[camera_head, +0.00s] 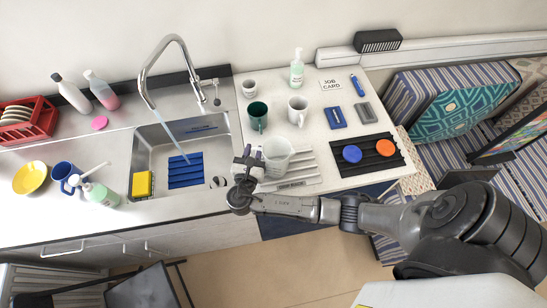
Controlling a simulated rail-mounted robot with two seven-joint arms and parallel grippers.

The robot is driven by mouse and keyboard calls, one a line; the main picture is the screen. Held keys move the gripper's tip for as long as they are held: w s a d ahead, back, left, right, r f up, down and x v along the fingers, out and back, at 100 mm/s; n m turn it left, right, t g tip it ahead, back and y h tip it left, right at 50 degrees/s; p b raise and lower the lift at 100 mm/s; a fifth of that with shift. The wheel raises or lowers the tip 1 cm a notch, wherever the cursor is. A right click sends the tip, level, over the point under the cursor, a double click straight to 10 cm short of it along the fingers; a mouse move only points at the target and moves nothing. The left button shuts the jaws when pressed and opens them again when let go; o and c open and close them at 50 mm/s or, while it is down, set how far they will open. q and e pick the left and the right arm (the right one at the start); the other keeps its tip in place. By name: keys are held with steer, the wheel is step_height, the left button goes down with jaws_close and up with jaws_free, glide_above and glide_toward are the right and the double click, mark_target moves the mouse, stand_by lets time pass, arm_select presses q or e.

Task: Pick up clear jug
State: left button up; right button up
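The clear jug (278,157) stands upright on the ridged white drainer at the front left of the pale counter, right of the sink. My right gripper (248,160) is at the jug's left side, close to where its handle would be. The picture is too small to tell whether the fingers touch the jug, or whether they are open or shut. My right arm comes in from the right and passes in front of the drainer. My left gripper is not in view.
A green mug (258,116), a white mug (298,110) and a small cup (249,88) stand behind the jug. A black mat (370,170) with blue and orange discs lies to the right. The sink (150,165) with running tap is left.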

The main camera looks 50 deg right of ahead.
jaws_close()
stand_by(0.5)
